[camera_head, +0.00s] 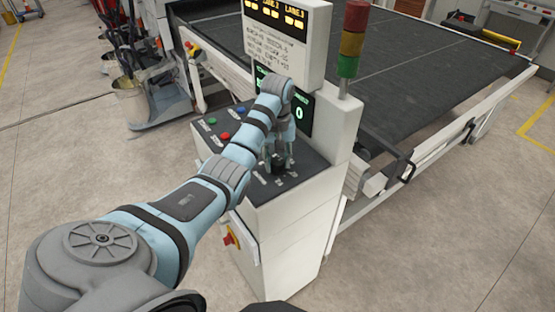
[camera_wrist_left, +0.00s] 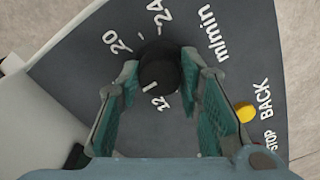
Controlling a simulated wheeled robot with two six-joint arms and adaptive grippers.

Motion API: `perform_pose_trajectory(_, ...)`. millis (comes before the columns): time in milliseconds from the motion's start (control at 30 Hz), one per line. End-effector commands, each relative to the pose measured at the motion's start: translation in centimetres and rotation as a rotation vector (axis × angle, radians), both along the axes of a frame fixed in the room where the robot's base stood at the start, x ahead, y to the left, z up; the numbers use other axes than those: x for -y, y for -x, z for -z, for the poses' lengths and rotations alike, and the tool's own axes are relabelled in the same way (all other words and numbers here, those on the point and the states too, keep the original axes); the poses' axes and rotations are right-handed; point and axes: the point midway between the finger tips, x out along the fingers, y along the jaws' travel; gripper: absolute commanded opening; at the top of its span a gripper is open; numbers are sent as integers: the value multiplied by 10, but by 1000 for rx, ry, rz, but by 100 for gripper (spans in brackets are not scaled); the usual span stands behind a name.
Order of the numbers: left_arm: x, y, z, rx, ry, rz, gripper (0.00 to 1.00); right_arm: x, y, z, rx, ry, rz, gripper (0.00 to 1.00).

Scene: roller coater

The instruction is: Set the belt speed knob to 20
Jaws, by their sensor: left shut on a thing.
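The belt speed knob (camera_wrist_left: 160,68) is a round black knob on a dark panel (camera_wrist_left: 85,65). In the left wrist view the labels 12, 20, 24 and m/min show around it. My left gripper (camera_wrist_left: 160,80) is shut on the knob, with one teal-padded finger on each side. In the head view my left gripper (camera_head: 279,158) reaches down to the console's sloping top, and the knob (camera_head: 276,166) is mostly hidden between its fingers. My right gripper is not in view.
The white console (camera_head: 285,235) carries green, red and blue buttons, a red-and-yellow switch (camera_head: 230,238) and a green display (camera_head: 299,115) showing a 0. A signal tower (camera_head: 352,40) stands behind. The wide conveyor (camera_head: 400,75) lies beyond. A yellow button (camera_wrist_left: 245,112) sits near the gripper.

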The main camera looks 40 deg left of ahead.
Motion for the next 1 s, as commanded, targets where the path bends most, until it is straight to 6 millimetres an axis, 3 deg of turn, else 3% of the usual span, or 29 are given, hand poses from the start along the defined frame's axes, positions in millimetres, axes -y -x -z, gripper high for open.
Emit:
perform_pose_trajectory(467, 0, 1, 1, -2, 1, 91, 5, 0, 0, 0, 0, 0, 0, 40)
perform_pose_trajectory(1000, 0, 1, 1, -3, 1, 553, 5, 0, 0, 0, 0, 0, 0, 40)
